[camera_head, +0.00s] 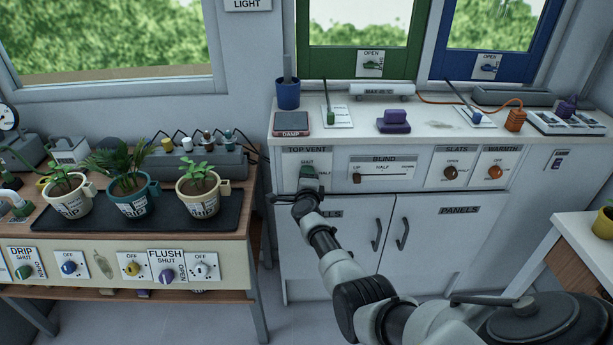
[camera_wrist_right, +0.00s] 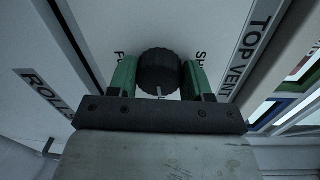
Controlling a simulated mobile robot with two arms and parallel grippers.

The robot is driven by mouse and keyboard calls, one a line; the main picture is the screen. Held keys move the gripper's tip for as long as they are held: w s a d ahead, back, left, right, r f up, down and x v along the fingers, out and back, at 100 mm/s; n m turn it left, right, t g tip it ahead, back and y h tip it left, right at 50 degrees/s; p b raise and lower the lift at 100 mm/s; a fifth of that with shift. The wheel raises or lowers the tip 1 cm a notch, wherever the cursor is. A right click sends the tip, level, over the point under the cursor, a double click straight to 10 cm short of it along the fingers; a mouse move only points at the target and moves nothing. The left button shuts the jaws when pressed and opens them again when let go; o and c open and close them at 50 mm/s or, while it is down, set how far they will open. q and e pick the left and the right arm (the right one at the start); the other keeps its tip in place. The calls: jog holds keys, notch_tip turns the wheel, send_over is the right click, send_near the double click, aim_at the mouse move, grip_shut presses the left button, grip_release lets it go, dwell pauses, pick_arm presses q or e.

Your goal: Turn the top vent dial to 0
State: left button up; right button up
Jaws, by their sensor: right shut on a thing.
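The top vent dial sits on the white cabinet front under the "TOP VENT" label (camera_head: 307,150). "SHUT" is printed above it and "HALF" to its right. In the right wrist view it is a dark ribbed round knob (camera_wrist_right: 158,72) with a small pale mark at its lower edge, toward my wrist. My right gripper (camera_head: 306,184) reaches it from the front; its green fingers (camera_wrist_right: 158,80) are shut on the knob, one on each side. The gripper covers part of the dial's print, and only "SH" and "FU" show beside the fingers. My left gripper is out of view.
To the right are the blind slider (camera_head: 384,176), the slats dial (camera_head: 451,172) and the warmth dial (camera_head: 495,171). Cabinet doors with handles (camera_head: 402,234) are below. A bench on the left holds several potted plants (camera_head: 131,190). Bare floor lies between bench and cabinet.

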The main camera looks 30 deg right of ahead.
jog(key=n, duration=0.5)
jog(key=n+h+p, duration=0.1)
jog(key=n, duration=1)
jog(key=shift+f+p, duration=0.35)
jog(key=shift+p, duration=0.05)
jog(key=shift+n+h, duration=0.3)
jog(key=shift+n, duration=0.1)
jog(key=o, duration=0.9)
